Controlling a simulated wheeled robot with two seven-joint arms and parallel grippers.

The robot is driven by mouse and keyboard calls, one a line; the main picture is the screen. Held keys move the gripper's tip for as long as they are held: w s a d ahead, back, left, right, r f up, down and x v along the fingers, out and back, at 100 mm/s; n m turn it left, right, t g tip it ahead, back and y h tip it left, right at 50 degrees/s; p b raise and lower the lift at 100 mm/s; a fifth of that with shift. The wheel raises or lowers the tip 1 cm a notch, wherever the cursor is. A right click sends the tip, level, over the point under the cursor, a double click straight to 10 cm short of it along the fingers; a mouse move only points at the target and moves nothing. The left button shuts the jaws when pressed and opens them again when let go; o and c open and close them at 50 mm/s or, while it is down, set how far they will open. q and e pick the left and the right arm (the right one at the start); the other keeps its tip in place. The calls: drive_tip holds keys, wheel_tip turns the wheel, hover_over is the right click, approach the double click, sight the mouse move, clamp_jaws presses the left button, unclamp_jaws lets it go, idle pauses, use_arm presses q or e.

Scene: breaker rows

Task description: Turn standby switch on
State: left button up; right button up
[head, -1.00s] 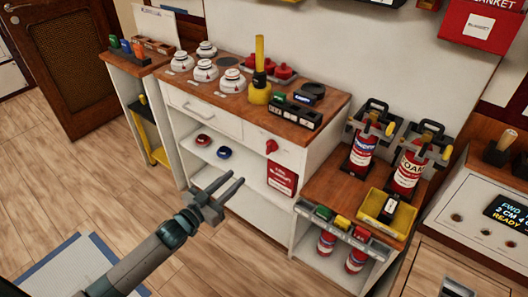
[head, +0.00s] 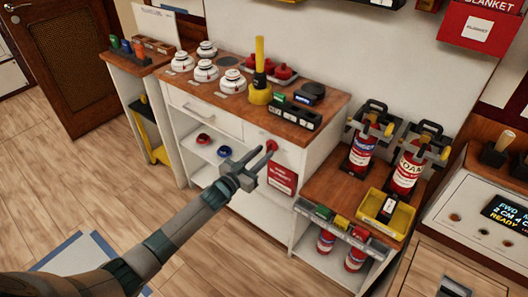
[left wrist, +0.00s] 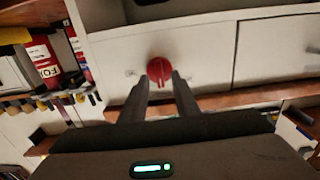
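A red rotary switch knob (head: 271,146) sits on the white front panel of the workbench, above a red label card (head: 282,180). It also shows in the left wrist view (left wrist: 160,71), round, with a grip bar that points down in that picture; small unreadable marks lie on both sides of it. My left gripper (head: 263,159) is open and empty, with its fingers pointing at the knob. In the left wrist view its fingertips (left wrist: 160,79) lie to either side of the knob's lower part; I cannot tell whether they touch it. My right gripper is not in view.
The wooden bench top (head: 205,103) carries white domed devices, a yellow tool (head: 260,85) and a black block. Below are shelves with a red and a blue round item. A lower stand at right holds two red extinguishers (head: 362,152) and a yellow tray (head: 388,212).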

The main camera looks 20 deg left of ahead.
use_arm(q)
drive_tip(key=shift+x, duration=0.8)
clamp_jaws()
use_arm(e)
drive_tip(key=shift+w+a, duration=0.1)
